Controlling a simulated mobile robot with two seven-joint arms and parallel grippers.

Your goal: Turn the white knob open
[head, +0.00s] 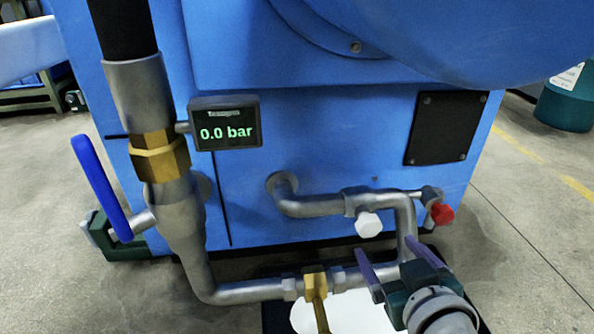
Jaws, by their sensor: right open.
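The white knob (368,224) sits on a grey pipe fitting at the front of the blue machine, near the middle right. My right gripper (390,246) comes in from the bottom right with two purple fingers spread apart. It is open and empty, below and to the right of the white knob and apart from it in the picture. The knob is fully visible; its exact distance from the fingers is hard to tell. My left gripper is not in view.
A red knob (442,214) is right of the white one. Grey piping (245,291) with a brass valve (316,289) runs below. A blue lever (100,187) and a display (226,124) reading 0.0 bar are at left. Clear floor (530,235) lies right.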

